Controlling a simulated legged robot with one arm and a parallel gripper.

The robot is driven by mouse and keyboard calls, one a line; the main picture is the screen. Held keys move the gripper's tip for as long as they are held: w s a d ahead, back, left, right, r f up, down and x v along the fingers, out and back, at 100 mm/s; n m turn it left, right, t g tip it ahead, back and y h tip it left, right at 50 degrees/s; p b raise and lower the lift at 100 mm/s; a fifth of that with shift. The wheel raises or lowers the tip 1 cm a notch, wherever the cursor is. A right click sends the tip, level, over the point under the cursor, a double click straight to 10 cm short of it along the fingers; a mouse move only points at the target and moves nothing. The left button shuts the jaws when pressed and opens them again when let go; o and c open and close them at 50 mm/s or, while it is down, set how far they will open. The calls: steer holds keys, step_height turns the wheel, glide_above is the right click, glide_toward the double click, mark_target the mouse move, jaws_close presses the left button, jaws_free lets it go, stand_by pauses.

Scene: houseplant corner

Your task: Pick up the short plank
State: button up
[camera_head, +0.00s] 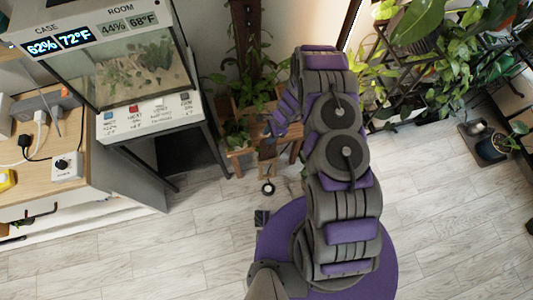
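I cannot make out a separate short plank. Light brown wooden boards (288,152) show behind my arm, beside the glass case, and seem to belong to a low plant stand. My arm rises from the purple base and bends over at the top. Its purple wrist part (287,112) points down and left toward these boards. My gripper seems to be at the small dark end below the wrist, over or in front of the boards. It is too small and dark to tell whether it is open or touches anything.
A glass terrarium (135,68) stands on a dark-legged stand at left. A wooden counter (80,181) with plugs and cables is beside it. The pale plank floor (440,215) is clear at lower right.

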steer(key=shift+d+f, duration=0.2)
steer(key=shift+f, duration=0.1)
steer(key=b+x, duration=0.2)
steer(key=x, duration=0.2)
steer(key=shift+s+a+f, duration=0.1)
steer(key=shift+a+f, duration=0.1)
steer(key=shift+c, duration=0.9)
steer(key=shift+d, duration=0.4)
steer(key=c, duration=0.4)
jaws_close()
steer(key=shift+a, duration=0.3)
